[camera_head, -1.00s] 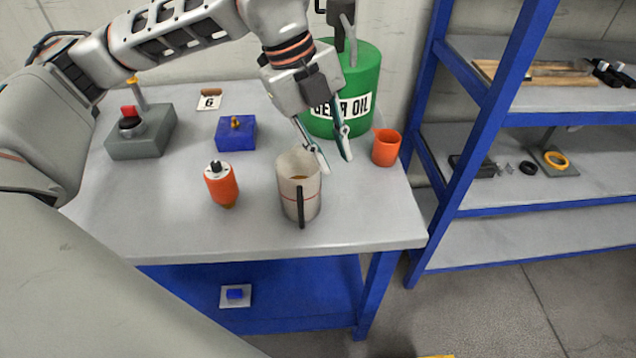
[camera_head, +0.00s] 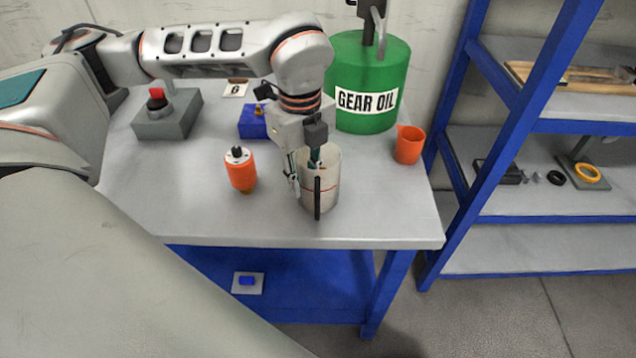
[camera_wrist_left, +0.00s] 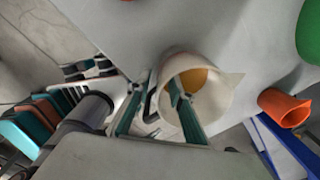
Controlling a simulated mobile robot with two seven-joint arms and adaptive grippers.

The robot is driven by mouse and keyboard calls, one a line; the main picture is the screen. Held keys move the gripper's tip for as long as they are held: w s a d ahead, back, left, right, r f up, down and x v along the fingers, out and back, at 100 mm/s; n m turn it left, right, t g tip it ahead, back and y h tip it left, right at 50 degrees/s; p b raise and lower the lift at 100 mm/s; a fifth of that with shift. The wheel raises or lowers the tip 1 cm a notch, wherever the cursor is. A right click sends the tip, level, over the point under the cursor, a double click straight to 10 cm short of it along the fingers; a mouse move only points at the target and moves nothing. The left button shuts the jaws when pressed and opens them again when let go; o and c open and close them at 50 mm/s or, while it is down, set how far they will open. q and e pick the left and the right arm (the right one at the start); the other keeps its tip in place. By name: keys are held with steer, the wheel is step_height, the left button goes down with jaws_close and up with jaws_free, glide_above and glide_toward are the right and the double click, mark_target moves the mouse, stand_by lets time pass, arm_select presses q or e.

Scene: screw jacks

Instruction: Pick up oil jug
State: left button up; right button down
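The oil jug (camera_head: 332,190) is a whitish, cloudy pitcher with a red line and a dark handle (camera_head: 318,198) facing the front, standing upright on the grey table. It also shows from above in the wrist view (camera_wrist_left: 222,98), with amber oil at its bottom. My left gripper (camera_head: 303,176) is at the jug, pointing down. Its teal fingers (camera_wrist_left: 158,117) are apart: one appears inside the jug's mouth, the other outside its wall on the handle side. I cannot tell whether they touch the jug. My right gripper is not in view.
An orange cup (camera_head: 408,146) and a green gear oil drum (camera_head: 367,82) stand behind and right. An orange and white bottle-like part (camera_head: 240,170) stands left of the jug. A blue block (camera_head: 253,122) and grey block (camera_head: 167,117) are further back. The table front is clear.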

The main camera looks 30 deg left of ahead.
arm_select(q)
steer(key=shift+f, duration=0.95)
jaws_close()
steer(key=shift+r, duration=0.1)
step_height(320, 180, up, 20)
steer(key=p, duration=0.1)
